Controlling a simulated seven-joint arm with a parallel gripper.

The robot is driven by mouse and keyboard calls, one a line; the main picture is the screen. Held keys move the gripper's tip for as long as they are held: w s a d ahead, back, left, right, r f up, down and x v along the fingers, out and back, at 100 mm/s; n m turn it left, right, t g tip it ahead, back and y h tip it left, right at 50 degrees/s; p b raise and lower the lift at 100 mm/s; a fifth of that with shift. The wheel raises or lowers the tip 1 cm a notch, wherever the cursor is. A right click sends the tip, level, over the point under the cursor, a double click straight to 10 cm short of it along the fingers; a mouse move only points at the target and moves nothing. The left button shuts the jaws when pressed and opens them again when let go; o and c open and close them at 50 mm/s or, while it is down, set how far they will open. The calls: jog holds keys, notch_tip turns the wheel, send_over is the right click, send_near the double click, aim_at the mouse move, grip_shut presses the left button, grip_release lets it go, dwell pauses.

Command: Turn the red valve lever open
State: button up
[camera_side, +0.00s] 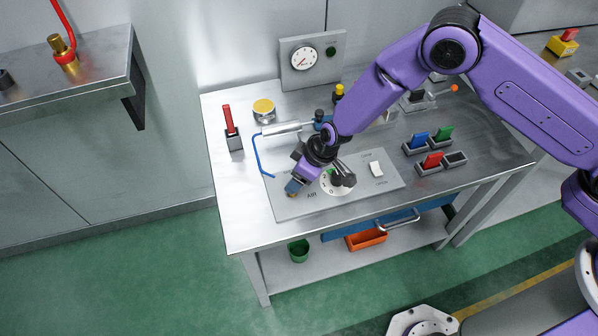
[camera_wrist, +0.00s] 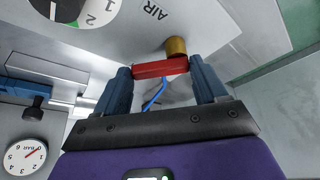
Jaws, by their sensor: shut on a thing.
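The red valve lever (camera_wrist: 152,69) lies between my gripper's two blue fingers in the wrist view, spanning from one fingertip to the other. A brass valve body (camera_wrist: 176,47) stands at the lever's right end, beside the right fingertip. My gripper (camera_side: 292,188) is low over the left front part of the grey panel marked AIR and is shut on the lever. In the side view only a bit of brass shows under the fingers, and my gripper hides the lever. A blue hose (camera_wrist: 155,96) runs behind the lever in the wrist view.
A black-and-white dial knob (camera_side: 336,181) is close to the right of my gripper on the panel (camera_side: 388,184). A red-handled tool in a block (camera_side: 231,128) stands to the left. A pressure gauge (camera_side: 304,57) is at the back. Coloured blocks (camera_side: 430,162) stand at the right.

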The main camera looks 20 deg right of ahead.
jog(key=shift+s+d+m+t+h, duration=0.15)
jog(key=shift+s+m+t+h, duration=0.15)
jog(key=shift+m, duration=0.8)
dwell(0.3)
jog(key=o, duration=1)
jog(key=shift+o, duration=0.2)
jog(key=shift+r, duration=0.1)
jog(key=shift+r, duration=0.25)
jog(key=v, duration=1.6)
jog(key=shift+s+d+r, duration=0.2)
jog(key=shift+d+r, duration=0.05)
jog(key=shift+r, duration=0.05)
